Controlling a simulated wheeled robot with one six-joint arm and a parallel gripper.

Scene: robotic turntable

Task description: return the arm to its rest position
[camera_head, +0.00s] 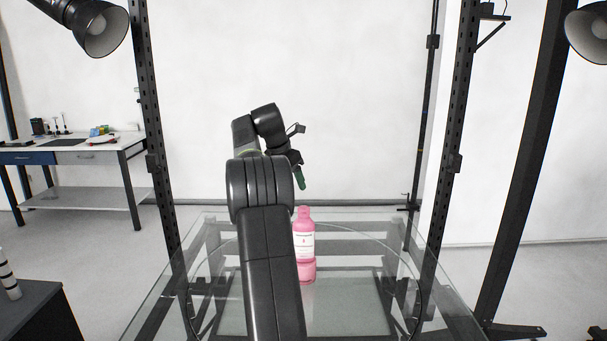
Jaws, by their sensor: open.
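My gripper (301,180) shows as a small green-tipped end beyond my black arm, pointing down and a little to the right. It is open, and nothing shows between its fingers. A pink bottle (304,270) with a white label stands upright on the glass turntable table (375,290). The bottle's left edge is partly hidden behind my arm. My gripper is above the bottle in the picture and appears apart from it; how far apart in depth I cannot tell.
Black upright posts (160,150) and (457,160) frame the glass table. Lamps (98,28) hang at the top corners. A workbench (75,147) with small items stands at the back left. A dark cabinet (40,310) is at the lower left. The glass right of the bottle is clear.

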